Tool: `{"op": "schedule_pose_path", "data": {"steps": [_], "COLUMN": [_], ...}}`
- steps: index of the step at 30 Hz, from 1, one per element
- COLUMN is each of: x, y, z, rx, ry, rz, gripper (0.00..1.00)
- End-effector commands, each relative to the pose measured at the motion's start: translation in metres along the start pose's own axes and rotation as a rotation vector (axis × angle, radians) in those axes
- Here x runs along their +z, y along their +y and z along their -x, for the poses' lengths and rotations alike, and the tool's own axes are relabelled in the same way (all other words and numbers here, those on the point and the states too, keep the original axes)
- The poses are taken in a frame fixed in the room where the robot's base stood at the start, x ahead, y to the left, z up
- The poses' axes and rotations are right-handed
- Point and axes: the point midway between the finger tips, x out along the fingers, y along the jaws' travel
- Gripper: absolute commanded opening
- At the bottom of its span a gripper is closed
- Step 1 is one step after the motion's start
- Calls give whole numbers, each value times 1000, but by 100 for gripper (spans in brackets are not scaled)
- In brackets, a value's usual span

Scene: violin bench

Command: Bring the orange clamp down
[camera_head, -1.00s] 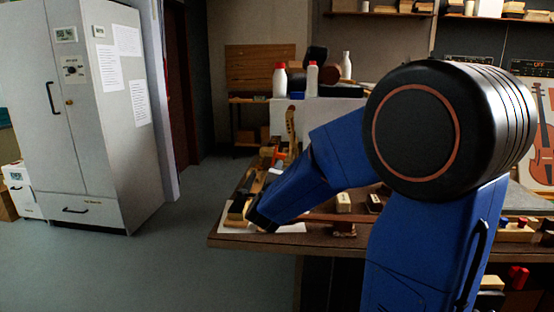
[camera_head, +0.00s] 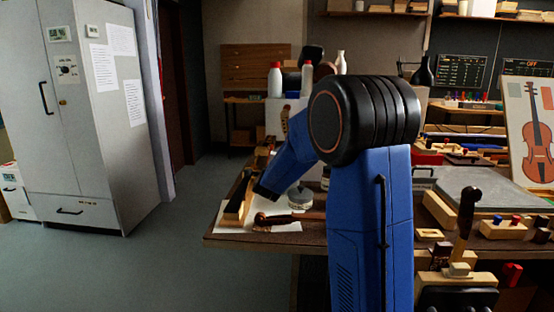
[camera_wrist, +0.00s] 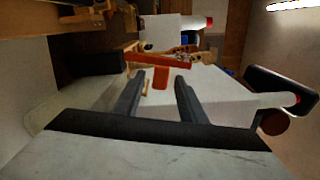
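The orange clamp (camera_wrist: 176,61) shows in the wrist view as an orange-red bar with a short stem, just beyond my gripper's fingertips. My gripper (camera_wrist: 160,78) is open, with its two dark fingers apart. The stem appears between the fingertips, but I cannot tell whether it lies within their reach. Nothing is visibly gripped. In the head view my blue arm reaches over the bench's left end, and I make out neither the gripper nor the clamp there.
The workbench (camera_head: 255,241) holds a wooden-handled tool (camera_head: 290,217), a glass jar (camera_head: 300,197) and a wooden plane-like block (camera_head: 237,205) near its left end. Two red-capped bottles (camera_head: 275,82) stand behind. A grey cabinet (camera_head: 95,150) stands left; the floor before it is clear.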

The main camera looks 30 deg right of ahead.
Motion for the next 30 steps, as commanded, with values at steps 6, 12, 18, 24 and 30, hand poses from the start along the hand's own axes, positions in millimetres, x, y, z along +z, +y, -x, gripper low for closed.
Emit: {"op": "schedule_pose_path", "data": {"steps": [6,12,18,24,30], "x": [0,0,0,0,3], "y": [0,0,0,0,-1], "z": [-7,-7,-7,-7,-7], "rx": [1,0,0,1,1], "ry": [0,0,0,0,0], "rz": [0,0,0,6,57], "gripper": [38,38,0,0,0]}}
